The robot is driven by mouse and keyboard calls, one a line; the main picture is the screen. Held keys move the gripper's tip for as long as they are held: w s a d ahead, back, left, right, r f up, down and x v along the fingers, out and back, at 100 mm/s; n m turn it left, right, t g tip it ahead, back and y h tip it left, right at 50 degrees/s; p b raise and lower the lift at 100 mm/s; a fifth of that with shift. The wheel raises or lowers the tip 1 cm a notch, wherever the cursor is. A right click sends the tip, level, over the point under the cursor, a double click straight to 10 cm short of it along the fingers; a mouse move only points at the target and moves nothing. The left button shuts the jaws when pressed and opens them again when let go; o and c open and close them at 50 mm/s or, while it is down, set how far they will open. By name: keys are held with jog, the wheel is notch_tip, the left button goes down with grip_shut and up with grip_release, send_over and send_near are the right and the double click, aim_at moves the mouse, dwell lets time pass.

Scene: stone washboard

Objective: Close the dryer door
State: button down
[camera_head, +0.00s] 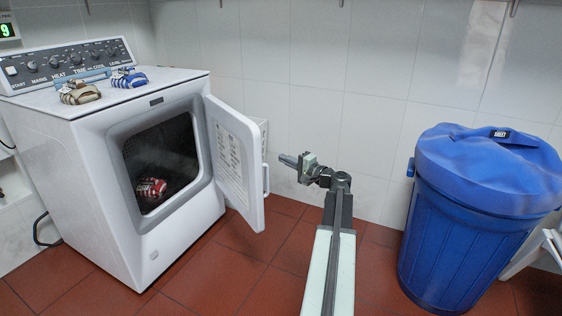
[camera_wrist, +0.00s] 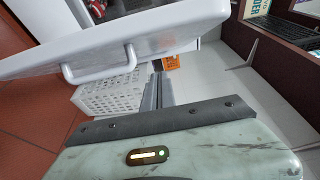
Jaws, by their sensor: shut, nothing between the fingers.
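The white dryer (camera_head: 108,135) stands at the left in the head view. Its door (camera_head: 235,163) hangs wide open, hinged on the right side of the opening. A red and white item (camera_head: 151,188) lies inside the dark drum. My gripper (camera_head: 286,160) is shut and empty, just right of the door's outer side near its free edge, at about door height. In the wrist view the door (camera_wrist: 120,42) crosses the upper left, with its white handle (camera_wrist: 97,66) on the near face. The gripper fingers (camera_wrist: 158,88) point past the door toward the wall side; I see no clear contact.
A blue lidded bin (camera_head: 470,225) stands to the right. A white basket (camera_wrist: 108,93) sits behind the door, by the wall. Two bundles, one brown (camera_head: 80,93) and one blue (camera_head: 129,77), lie on the dryer top. Red tile floor (camera_head: 225,265) is clear before the dryer.

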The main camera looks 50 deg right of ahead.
jog(key=w+a, duration=0.3)
jog(key=w, duration=0.5)
jog(key=shift+a, duration=0.2)
